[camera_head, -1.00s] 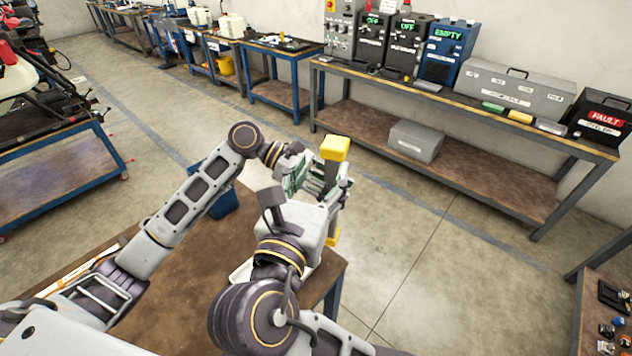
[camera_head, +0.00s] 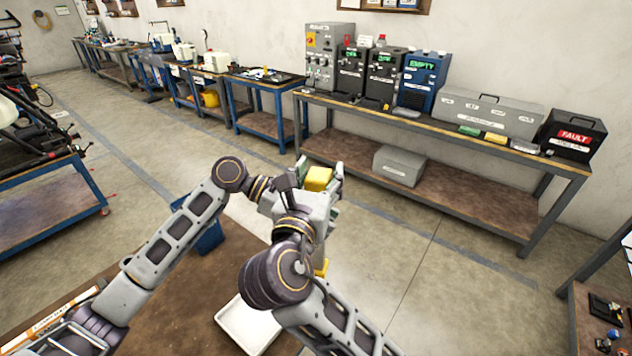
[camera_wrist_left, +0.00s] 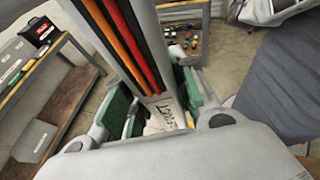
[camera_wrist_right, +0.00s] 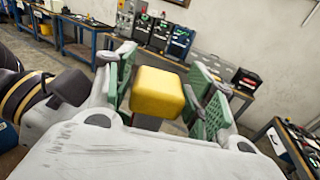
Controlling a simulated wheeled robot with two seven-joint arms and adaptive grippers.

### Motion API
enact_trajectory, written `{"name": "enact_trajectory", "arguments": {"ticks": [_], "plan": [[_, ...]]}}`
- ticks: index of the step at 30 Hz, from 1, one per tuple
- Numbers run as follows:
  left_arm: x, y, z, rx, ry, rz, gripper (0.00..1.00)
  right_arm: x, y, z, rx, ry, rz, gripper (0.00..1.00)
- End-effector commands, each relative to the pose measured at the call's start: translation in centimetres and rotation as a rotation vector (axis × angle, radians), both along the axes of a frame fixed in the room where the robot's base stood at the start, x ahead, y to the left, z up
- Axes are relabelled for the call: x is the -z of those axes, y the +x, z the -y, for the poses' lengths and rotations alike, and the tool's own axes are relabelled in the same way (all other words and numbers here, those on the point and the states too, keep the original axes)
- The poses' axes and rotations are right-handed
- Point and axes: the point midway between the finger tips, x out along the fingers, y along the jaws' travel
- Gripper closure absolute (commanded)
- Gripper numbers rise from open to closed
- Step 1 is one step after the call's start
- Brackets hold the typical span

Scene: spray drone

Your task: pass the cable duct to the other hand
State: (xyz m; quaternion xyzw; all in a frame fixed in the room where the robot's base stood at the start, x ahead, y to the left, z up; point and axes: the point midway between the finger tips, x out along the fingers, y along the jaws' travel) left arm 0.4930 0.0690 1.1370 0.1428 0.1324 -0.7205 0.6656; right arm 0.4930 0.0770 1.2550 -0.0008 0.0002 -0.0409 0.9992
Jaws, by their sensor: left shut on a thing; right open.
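The cable duct (camera_wrist_left: 122,35) is a grey channel with orange, red and dark cables, seen close in the left wrist view. My left gripper (camera_wrist_left: 160,108) is shut on it, with green pads on both sides; in the head view my right wrist largely hides this gripper. A yellow end of the duct (camera_wrist_right: 158,92) sits between the green pads of my right gripper (camera_wrist_right: 160,85), which is open with gaps beside it. In the head view this yellow end (camera_head: 318,179) shows at the right gripper (camera_head: 312,180), and another yellow piece (camera_head: 322,268) shows below.
A brown table (camera_head: 185,300) lies below my arms, with a white tray (camera_head: 246,328) on it. A blue bin (camera_head: 208,232) is beyond. A long bench (camera_head: 440,130) with devices and boxes stands along the wall. The floor between is clear.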

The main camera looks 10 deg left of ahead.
Motion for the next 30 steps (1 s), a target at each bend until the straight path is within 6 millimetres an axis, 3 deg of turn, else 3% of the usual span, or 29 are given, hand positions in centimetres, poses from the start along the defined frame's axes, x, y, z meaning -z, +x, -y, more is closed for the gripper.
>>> {"name": "enact_trajectory", "arguments": {"ticks": [10, 20, 21, 26, 30], "plan": [[-0.06, 0.0, 0.0, 0.0, -0.001, 0.001, 1.0, -0.01, 0.18, 0.01, 0.0, 0.0, 0.0, 0.48], [-0.07, 0.01, 0.0, -0.001, -0.001, 0.001, 1.0, -0.01, 0.17, 0.03, 0.001, 0.0, 0.0, 0.89], [-0.07, 0.02, 0.0, -0.001, -0.001, 0.001, 0.68, -0.07, 0.16, 0.03, 0.001, 0.001, 0.001, 0.89], [-0.04, 0.01, 0.0, -0.001, -0.001, 0.0, 0.47, -0.07, 0.16, 0.03, 0.0, 0.001, 0.001, 0.89], [-0.02, 0.01, 0.0, 0.0, 0.0, 0.0, 0.47, -0.06, 0.16, 0.03, 0.0, 0.001, 0.001, 0.89]]}}
